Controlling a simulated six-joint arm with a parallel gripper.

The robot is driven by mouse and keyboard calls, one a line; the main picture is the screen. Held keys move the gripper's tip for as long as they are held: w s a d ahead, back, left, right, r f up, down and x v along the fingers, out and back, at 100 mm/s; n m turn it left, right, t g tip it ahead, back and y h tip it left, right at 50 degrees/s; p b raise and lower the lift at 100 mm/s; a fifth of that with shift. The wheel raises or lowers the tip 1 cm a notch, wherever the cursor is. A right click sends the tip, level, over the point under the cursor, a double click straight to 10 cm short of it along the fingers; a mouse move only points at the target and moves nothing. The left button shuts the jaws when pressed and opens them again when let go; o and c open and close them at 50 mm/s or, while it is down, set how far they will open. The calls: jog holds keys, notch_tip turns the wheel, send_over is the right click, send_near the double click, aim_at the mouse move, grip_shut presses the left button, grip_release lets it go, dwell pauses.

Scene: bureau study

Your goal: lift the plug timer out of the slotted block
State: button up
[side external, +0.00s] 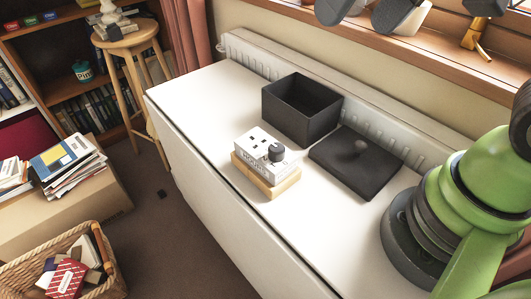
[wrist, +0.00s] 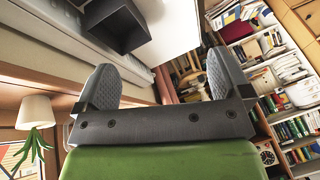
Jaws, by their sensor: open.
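The plug timer (side external: 257,147) is a white unit with socket holes and a dark grey dial on top. It sits in the slotted block (side external: 268,188), a pale wooden base on the white tabletop in the side external view. The slot itself is hidden by the timer. My gripper (wrist: 162,72) is open and empty in the wrist view, with its two grey padded fingers wide apart. Grey fingers, seemingly mine, show at the top edge of the side external view, apart from the timer. The timer and block are not in the wrist view.
An open black box (side external: 300,119) stands behind the timer, and it also shows in the wrist view (wrist: 118,27). A black lid (side external: 335,163) with a knob lies to its right. The white tabletop (side external: 200,115) is clear at left. A radiator and windowsill run behind.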

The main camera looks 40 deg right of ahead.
jog(key=w+a+f+n+g+h, duration=0.1)
jog(key=w+a+f+n+g, duration=0.2)
jog(key=w+f, duration=0.55)
jog(key=g, duration=0.2)
send_over(265, 148)
jog(key=shift+h, duration=0.4)
notch_tip(265, 148, down, 8)
jog(key=shift+a+r, duration=0.1)
jog(key=shift+r, duration=0.1)
notch_tip(265, 148, down, 5)
jog(key=shift+r, duration=0.2)
notch_tip(265, 148, down, 6)
jog(key=shift+r, duration=0.2)
jog(key=shift+c, duration=0.4)
jog(key=c, duration=1)
